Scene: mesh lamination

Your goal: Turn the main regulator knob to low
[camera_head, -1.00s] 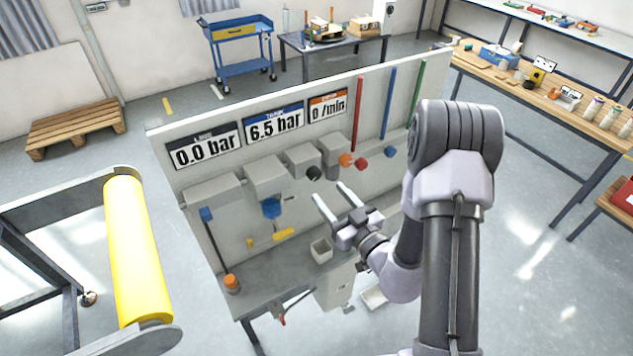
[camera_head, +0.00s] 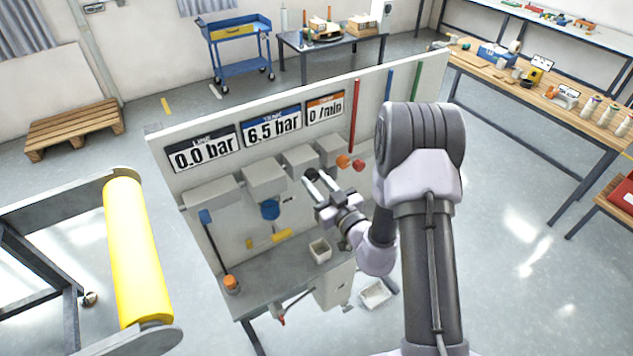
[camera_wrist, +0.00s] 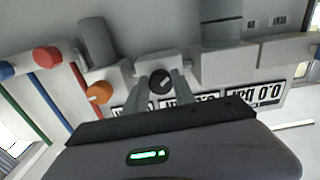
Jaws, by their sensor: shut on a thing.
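A round black knob (camera_head: 310,173) sits on the front of a grey box on the panel, below and between the 6.5 bar and 0 /min displays. It also shows in the wrist view (camera_wrist: 160,80), with a pale mark across its face. My gripper (camera_head: 315,179) is at this knob, with one finger on each side, shut on it. In the wrist view the two fingertips (camera_wrist: 162,88) flank the knob. The panel's displays read 0.0 bar (camera_head: 203,157), 6.5 bar (camera_head: 272,129) and 0 /min (camera_head: 326,109). I cannot tell the knob's setting.
An orange knob (camera_head: 343,161) and a red knob (camera_head: 359,166) sit close to the right of the black knob. A blue fitting (camera_head: 270,209) and a yellow lever (camera_head: 281,235) are lower left. A small open bin (camera_head: 320,251) stands on the ledge below.

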